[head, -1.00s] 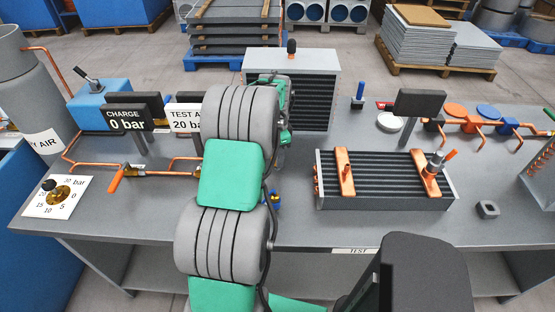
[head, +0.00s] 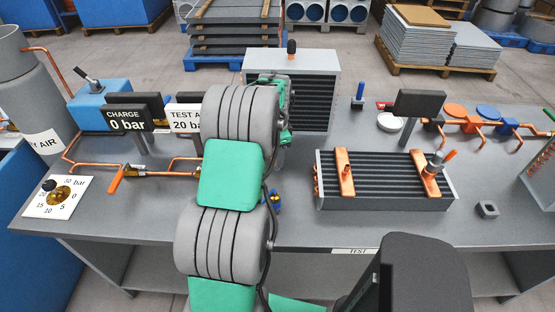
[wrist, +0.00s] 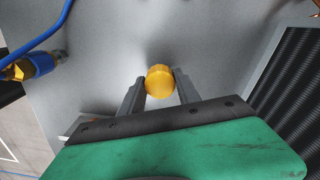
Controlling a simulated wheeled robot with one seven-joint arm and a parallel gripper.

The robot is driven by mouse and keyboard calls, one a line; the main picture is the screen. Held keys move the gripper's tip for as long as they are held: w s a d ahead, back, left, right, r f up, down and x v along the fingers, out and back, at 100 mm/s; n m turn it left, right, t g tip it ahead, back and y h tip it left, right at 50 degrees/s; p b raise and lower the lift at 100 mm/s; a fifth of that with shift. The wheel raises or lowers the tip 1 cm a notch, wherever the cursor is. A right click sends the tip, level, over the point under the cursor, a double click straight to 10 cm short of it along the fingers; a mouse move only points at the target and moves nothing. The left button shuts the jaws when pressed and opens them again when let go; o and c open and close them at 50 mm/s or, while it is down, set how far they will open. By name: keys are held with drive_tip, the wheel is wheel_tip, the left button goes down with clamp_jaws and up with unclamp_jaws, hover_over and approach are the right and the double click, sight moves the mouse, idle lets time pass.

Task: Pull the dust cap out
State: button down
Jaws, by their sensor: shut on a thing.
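A round yellow cap (wrist: 160,82), which looks like the dust cap, sits between the two fingertips of my gripper (wrist: 159,83) in the wrist view. The fingers are shut on its sides. Grey table surface shows around the cap. I cannot tell whether it is seated in anything, as its underside is hidden. In the head view my own arm hides the cap and fingertips.
A blue hose (wrist: 45,42) with a brass and blue fitting (wrist: 36,66) lies left of the gripper. A black finned unit (head: 312,95) stands behind the arm. A finned coil with copper-coloured clamps (head: 390,182) lies to the right. Bare table (head: 330,231) shows in front.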

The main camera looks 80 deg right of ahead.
drive_tip(key=shift+r+p, duration=0.35)
drive_tip(key=shift+r, duration=0.25)
drive_tip(key=shift+r+p, duration=0.85)
drive_tip(key=shift+r, duration=0.7)
